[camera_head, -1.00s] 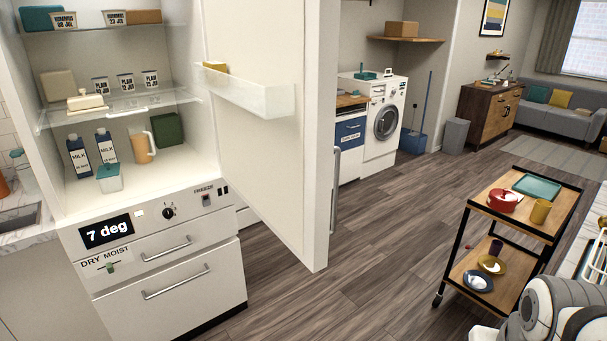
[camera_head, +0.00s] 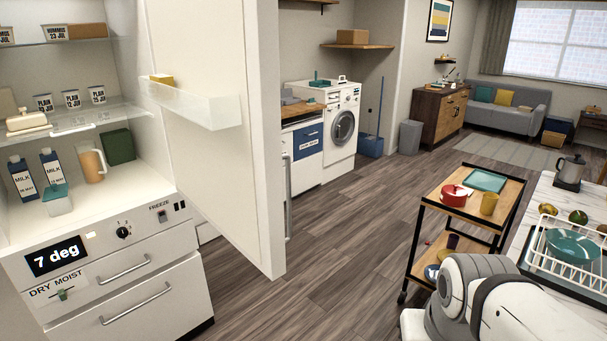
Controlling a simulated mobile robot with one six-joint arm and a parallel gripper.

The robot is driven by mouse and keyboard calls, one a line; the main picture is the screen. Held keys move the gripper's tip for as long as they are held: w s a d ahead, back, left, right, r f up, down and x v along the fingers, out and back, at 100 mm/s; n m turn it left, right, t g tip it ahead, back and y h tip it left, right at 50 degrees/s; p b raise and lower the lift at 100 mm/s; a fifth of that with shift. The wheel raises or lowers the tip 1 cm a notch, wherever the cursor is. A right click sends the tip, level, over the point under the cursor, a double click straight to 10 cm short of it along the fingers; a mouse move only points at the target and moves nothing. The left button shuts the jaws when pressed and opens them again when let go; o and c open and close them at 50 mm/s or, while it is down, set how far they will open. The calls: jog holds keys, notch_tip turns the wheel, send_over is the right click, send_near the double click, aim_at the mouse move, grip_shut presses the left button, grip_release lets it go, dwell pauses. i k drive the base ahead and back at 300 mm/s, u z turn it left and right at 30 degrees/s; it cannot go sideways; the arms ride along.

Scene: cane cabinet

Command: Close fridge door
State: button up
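The fridge (camera_head: 130,228) stands open at the left, its lit shelves showing milk cartons, tubs and a jug. Its door (camera_head: 222,150) is swung wide open, with the inner face and a clear door shelf (camera_head: 190,103) toward me. A yellow block (camera_head: 161,78) sits on that door shelf. A long vertical handle (camera_head: 288,195) shows just beyond the door's free edge. My arm shows at the bottom right, well apart from the door. My gripper is not in view.
A black-framed wooden trolley (camera_head: 462,215) stands right of the door. A counter with a dish rack (camera_head: 568,262) is at the far right. A washing machine (camera_head: 338,125) is behind. Wooden floor (camera_head: 350,235) between door and trolley is clear.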

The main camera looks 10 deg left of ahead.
aim_at(223, 126)
jog(key=i, duration=0.9)
